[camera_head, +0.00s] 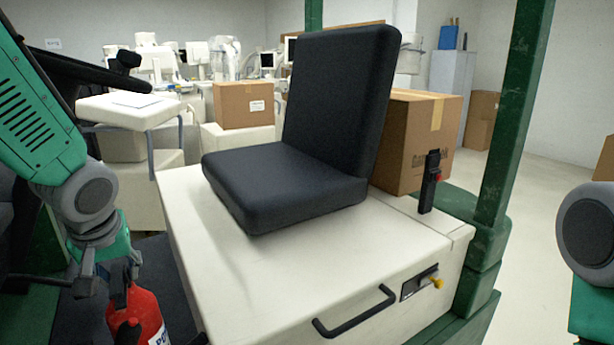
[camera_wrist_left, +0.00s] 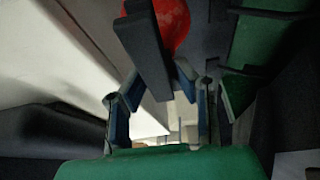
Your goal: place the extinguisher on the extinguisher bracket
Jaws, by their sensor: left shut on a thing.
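The red extinguisher (camera_head: 145,312) is at the lower left of the head view, beside the left side of the white cart body. Its black handle is at the top, and its lower part is cut off by the picture edge. My left gripper (camera_head: 117,280) is shut on the extinguisher at its black top. In the left wrist view, the extinguisher's red body (camera_wrist_left: 173,24) shows behind a black bar, between the fingers of my left gripper (camera_wrist_left: 156,78). I cannot make out the extinguisher bracket in either view. My right gripper is out of view; only part of my right arm shows.
The white cart body (camera_head: 300,270) carries a black seat (camera_head: 335,110) and has a black handle (camera_head: 355,312) in front. Green posts (camera_head: 515,110) frame the cart. A steering wheel (camera_head: 85,70) is at upper left. Cardboard boxes (camera_head: 243,105) stand behind.

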